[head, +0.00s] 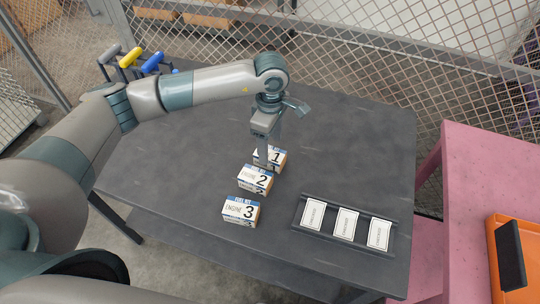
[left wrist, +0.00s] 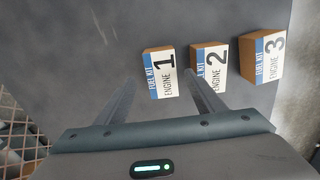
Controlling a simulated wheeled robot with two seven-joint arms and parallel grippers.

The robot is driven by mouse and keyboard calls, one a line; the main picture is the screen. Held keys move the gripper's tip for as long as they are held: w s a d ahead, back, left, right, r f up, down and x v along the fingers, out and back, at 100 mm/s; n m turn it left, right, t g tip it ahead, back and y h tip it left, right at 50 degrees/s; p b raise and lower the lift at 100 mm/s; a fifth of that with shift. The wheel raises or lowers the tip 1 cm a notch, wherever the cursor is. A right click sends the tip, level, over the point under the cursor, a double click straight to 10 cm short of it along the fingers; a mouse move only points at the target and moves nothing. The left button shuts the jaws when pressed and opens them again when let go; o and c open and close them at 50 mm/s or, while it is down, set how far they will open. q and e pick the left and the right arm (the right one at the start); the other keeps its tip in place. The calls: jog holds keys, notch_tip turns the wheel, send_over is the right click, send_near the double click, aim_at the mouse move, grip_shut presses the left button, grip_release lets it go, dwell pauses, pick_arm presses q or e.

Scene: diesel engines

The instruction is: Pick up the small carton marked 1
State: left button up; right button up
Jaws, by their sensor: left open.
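The small carton marked 1 (head: 277,156) stands on the dark table, farthest back in a row of three white, blue and brown cartons. In the left wrist view the carton marked 1 (left wrist: 160,74) lies between the lines of my two fingers. My left gripper (head: 267,153) is open and points down over this carton, partly hiding it. In the left wrist view my left gripper (left wrist: 160,82) has one fingertip left of the carton and the other near the gap to carton 2. I cannot tell whether the fingers touch it. My right gripper is not in view.
Carton 2 (head: 255,180) and carton 3 (head: 241,210) stand close in front. A dark tray (head: 328,205) with three white cards lies at the right. Tools with coloured handles (head: 131,57) stand at the back left. A pink table (head: 480,180) is beyond. The table's back right is clear.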

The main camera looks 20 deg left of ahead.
aim_at(270, 152)
pick_arm(q)
jog(key=shift+s+f+p, duration=0.15)
jog(key=shift+f+p, duration=0.15)
jog(key=shift+p, duration=0.05)
notch_tip(270, 152, down, 3)
jog(key=shift+r+p, duration=0.1)
jog(key=shift+p, duration=0.65)
jog(key=shift+f, duration=0.4)
jog(key=shift+c, duration=0.4)
jog(key=c, duration=1.2)
jog(key=shift+r, duration=0.2)
